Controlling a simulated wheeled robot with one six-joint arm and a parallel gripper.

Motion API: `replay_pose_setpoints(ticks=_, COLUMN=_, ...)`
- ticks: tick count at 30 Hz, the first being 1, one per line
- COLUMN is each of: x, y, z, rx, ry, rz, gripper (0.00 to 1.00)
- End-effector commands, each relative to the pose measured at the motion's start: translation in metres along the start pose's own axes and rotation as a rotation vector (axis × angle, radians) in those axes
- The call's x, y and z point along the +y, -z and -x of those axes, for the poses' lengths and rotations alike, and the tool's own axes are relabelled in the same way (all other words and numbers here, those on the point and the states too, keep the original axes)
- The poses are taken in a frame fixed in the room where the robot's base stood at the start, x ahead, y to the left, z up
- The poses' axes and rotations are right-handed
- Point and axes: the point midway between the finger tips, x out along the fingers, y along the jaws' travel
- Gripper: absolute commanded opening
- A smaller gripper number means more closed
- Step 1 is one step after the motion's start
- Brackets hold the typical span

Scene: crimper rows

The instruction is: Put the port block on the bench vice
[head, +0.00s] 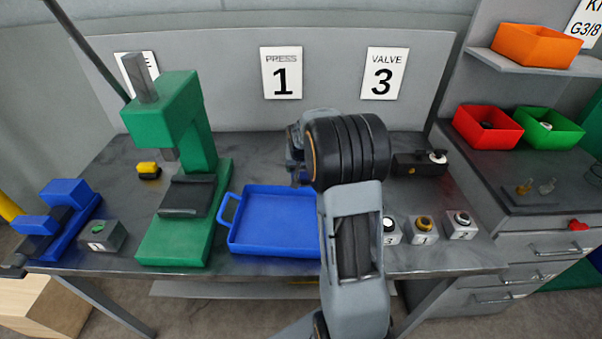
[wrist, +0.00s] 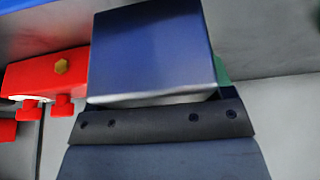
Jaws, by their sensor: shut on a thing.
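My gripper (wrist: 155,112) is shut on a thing. In the wrist view a broad, smooth blue-grey face (wrist: 150,50) fills the middle above a dark bar with small holes. A red block (wrist: 50,75) with a brass hex shows past its left edge, and a bit of green shows at its right. I cannot tell where the held port block ends behind the gripper. In the head view my arm hides the jaws and the held thing. The bench vice (head: 50,222), blue with dark jaws, stands at the bench's far left, well apart from my gripper.
A green press (head: 190,130) stands between the vice and the blue tray (head: 265,250). A grey block (head: 101,236) with a green top is close to the vice, and a yellow-black piece (head: 148,170) lies behind. Numbered blocks (head: 423,230) and a dark valve block (head: 420,163) are at right.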

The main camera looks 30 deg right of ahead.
Motion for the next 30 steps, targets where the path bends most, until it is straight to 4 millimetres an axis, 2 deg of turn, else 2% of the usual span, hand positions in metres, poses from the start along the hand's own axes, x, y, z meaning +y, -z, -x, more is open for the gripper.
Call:
replay_pose_setpoints(ticks=5, x=-0.001, y=0.003, z=-0.005, rx=0.004, ry=0.001, rz=0.000, gripper=0.08)
replay_pose_setpoints(ticks=14, x=-0.001, y=-0.007, z=-0.033, rx=0.003, ry=0.001, rz=-0.001, gripper=0.08)
replay_pose_setpoints(ticks=27, x=-0.001, y=-0.009, z=-0.039, rx=0.005, ry=0.002, rz=0.000, gripper=0.08)
replay_pose_setpoints(ticks=28, x=-0.001, y=-0.011, z=-0.040, rx=0.000, ry=0.001, rz=0.000, gripper=0.76)
replay_pose_setpoints(ticks=30, x=-0.001, y=-0.011, z=-0.039, rx=-0.001, ry=0.001, rz=0.000, gripper=0.83)
